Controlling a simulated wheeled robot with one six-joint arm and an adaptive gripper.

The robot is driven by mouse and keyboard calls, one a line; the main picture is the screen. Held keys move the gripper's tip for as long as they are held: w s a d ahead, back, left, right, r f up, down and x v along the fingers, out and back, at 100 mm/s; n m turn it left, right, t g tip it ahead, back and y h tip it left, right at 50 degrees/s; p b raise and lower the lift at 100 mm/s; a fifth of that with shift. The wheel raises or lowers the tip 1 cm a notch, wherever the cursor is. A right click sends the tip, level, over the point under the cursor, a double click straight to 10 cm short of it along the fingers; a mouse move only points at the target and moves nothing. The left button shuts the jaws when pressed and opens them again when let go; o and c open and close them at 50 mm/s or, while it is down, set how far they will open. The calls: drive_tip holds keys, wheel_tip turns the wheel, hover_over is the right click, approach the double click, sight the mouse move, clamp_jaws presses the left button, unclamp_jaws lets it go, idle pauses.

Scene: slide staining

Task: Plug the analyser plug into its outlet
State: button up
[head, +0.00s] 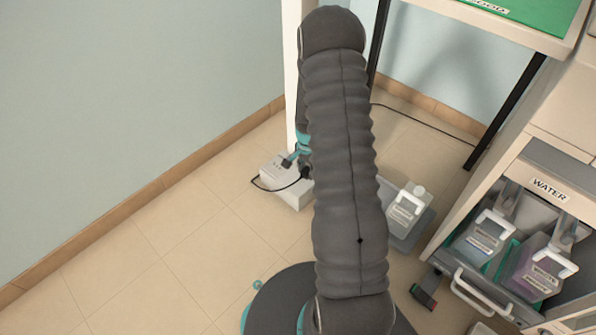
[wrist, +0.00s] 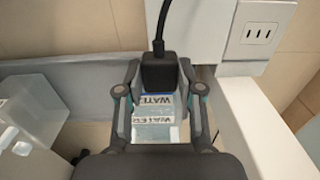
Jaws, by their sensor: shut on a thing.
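In the wrist view my gripper (wrist: 160,88) is shut on a black plug (wrist: 160,72), with one finger on each side of it. Its black cable (wrist: 160,25) runs up out of the frame. In the head view my gripper (head: 293,159) is low, by a white box (head: 284,186) on the floor, partly behind my arm. A dark cable loops over this box. The plug's prongs are hidden.
A bottle (head: 407,208) stands in a grey tray (head: 417,238) on the floor, right of my arm. An open cabinet marked WATER (head: 549,188) holds containers at right. A white post (head: 291,75) rises behind my arm. The floor at left (head: 150,260) is clear.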

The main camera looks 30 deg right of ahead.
drive_tip(key=s+d+r, duration=0.4)
drive_tip(key=s, duration=0.2)
drive_tip(key=shift+s+d+r+p, duration=0.15)
drive_tip(key=shift+s+r+p, duration=0.1)
drive_tip(key=shift+r+p, duration=0.1)
drive_tip(key=w+a+r+n, duration=0.2)
drive_tip(key=a+n, duration=0.5)
drive_tip(key=a, duration=0.4)
drive_tip(key=w+a+r+n, duration=0.3)
drive_tip(key=a+n, duration=0.4)
drive_tip(key=a, duration=0.5)
drive_tip(key=shift+w, duration=0.25)
drive_tip(key=shift+r, duration=0.1)
